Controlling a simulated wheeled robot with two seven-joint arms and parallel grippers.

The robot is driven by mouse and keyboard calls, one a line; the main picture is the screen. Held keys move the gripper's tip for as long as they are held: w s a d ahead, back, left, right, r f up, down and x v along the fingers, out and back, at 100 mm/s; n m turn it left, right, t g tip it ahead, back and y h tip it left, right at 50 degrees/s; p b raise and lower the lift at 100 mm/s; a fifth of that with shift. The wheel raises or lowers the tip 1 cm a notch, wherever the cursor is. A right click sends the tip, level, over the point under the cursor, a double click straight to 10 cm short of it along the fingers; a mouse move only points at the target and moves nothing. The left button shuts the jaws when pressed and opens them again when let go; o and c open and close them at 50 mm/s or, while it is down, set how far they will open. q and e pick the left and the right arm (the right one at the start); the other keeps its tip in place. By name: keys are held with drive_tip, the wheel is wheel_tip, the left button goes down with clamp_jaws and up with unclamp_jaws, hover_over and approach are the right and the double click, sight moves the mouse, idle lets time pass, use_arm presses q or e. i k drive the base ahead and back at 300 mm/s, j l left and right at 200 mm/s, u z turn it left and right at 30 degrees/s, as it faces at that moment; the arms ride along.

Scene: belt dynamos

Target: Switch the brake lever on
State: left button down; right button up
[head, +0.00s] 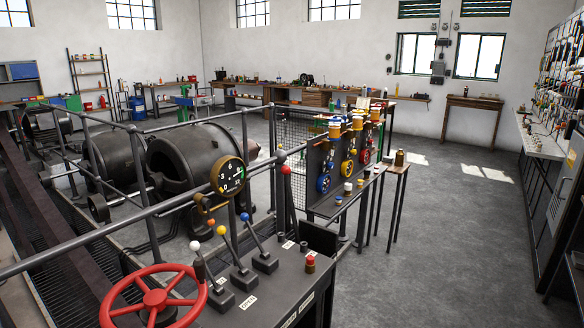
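A dark control desk (258,302) stands at the lower middle. Three short levers rise from black base blocks on it: a white-knobbed lever (203,264), a yellow-knobbed lever (230,248) and a blue-knobbed lever (255,233). A taller lever with a red knob (286,170) stands behind them near the railing. Small white labels lie beside the levers; I cannot read which one marks the brake lever, so I cannot tell which lever it is or its on side. Neither of my grippers is in view.
A red handwheel (155,299) is left of the levers, and a round gauge (228,176) stands above them. Railings (130,228) fence off large dark dynamos (195,160). A panel with coloured wheels (345,160) stands behind the desk. Open floor (450,245) lies to the right.

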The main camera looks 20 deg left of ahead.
sight(286, 170)
drive_tip(key=i+l, duration=0.4)
drive_tip(key=i, duration=0.2)
drive_tip(key=i+l+u, duration=0.1)
drive_tip(key=i+l, duration=0.35)
drive_tip(key=i, duration=0.15)
